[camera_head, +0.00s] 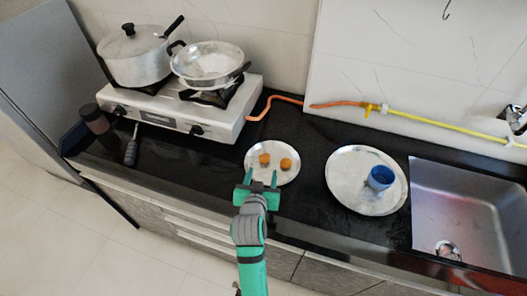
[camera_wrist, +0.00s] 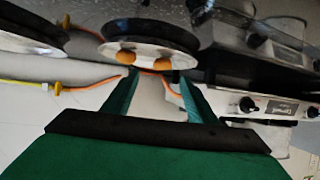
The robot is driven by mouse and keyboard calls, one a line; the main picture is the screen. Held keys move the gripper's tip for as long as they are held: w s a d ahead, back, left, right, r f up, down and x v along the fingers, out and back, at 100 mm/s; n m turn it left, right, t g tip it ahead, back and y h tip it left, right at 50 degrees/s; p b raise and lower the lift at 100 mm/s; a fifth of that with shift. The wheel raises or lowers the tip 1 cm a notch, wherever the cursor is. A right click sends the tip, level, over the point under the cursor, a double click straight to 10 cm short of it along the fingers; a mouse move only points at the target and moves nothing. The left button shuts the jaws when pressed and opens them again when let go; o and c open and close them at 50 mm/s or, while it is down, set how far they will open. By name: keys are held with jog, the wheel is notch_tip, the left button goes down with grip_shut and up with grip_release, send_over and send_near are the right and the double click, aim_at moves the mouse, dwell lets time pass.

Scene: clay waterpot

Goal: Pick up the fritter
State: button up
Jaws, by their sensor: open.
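Two small orange-brown fritters lie on a small white plate on the dark counter. In the head view the left fritter (camera_head: 264,159) and the right fritter (camera_head: 286,164) sit apart near the plate's middle (camera_head: 271,148). My gripper (camera_head: 261,178) is at the plate's near edge, its fingers pointing toward the fritters. In the wrist view the plate (camera_wrist: 150,50) looks upside down, with both fritters (camera_wrist: 126,58) (camera_wrist: 159,64) beyond the fingertips. My gripper (camera_wrist: 160,73) is open, with nothing between its fingers.
A white gas stove (camera_head: 190,115) with a lidded pot (camera_head: 136,58) and a pan (camera_head: 209,62) stands left of the plate. A larger plate (camera_head: 345,190) with a blue cup (camera_head: 381,178) is right, before the sink (camera_head: 468,210). An orange hose (camera_head: 285,98) runs behind.

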aim_at(264, 161)
jog(key=x, duration=0.3)
jog(key=shift+w+a+f, duration=0.1)
jog(key=shift+w+a, duration=0.05)
jog(key=shift+w, duration=0.2)
jog(key=shift+w+a+f, duration=0.2)
jog(key=shift+w+a, duration=0.1)
jog(key=shift+w, duration=0.05)
jog(key=shift+w+f, duration=0.1)
jog(key=shift+w, duration=0.1)
jog(key=x, duration=0.5)
jog(key=shift+d, duration=0.35)
jog(key=shift+w+a, duration=0.1)
jog(key=c, duration=1.1)
